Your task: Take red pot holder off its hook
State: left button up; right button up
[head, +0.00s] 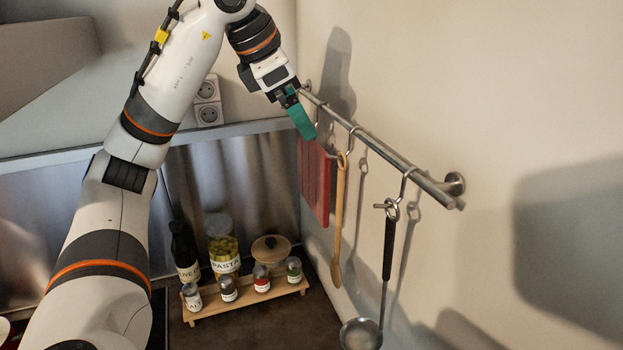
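The red pot holder (314,185) hangs from the wall rail near the corner, left of the wooden spoon. Its top edge lies behind or just below the green fingers of my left gripper (301,118). My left arm comes in from the left and reaches to the far part of the rail. The fingers overlap in this view, so I cannot tell whether they are open or touching the pot holder. The pot holder's hook is mostly hidden by the gripper. My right gripper is not in view.
The metal rail (385,152) runs along the right wall. A wooden spoon (338,220) and a ladle (388,250) hang from its hooks. Below stand a spice rack (245,303), a pasta jar (222,247) and a dark bottle (184,250). A wall socket (208,101) is behind my arm.

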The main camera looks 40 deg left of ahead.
aim_at(319, 145)
pick_arm(q)
jog(key=p+x, duration=0.1)
jog(key=x, duration=0.6)
jog(key=shift+w+f, duration=0.15)
jog(key=shift+f, duration=0.05)
jog(key=shift+w+a+f, duration=0.1)
jog(key=shift+w+f, duration=0.15)
jog(key=shift+f, duration=0.05)
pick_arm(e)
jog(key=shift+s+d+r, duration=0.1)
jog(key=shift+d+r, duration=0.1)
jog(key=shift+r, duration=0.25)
pick_arm(q)
jog(key=shift+s, duration=0.1)
jog(key=c, duration=0.7)
jog(key=shift+c, duration=1)
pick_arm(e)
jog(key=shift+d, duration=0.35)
pick_arm(q)
jog(key=shift+r, duration=0.2)
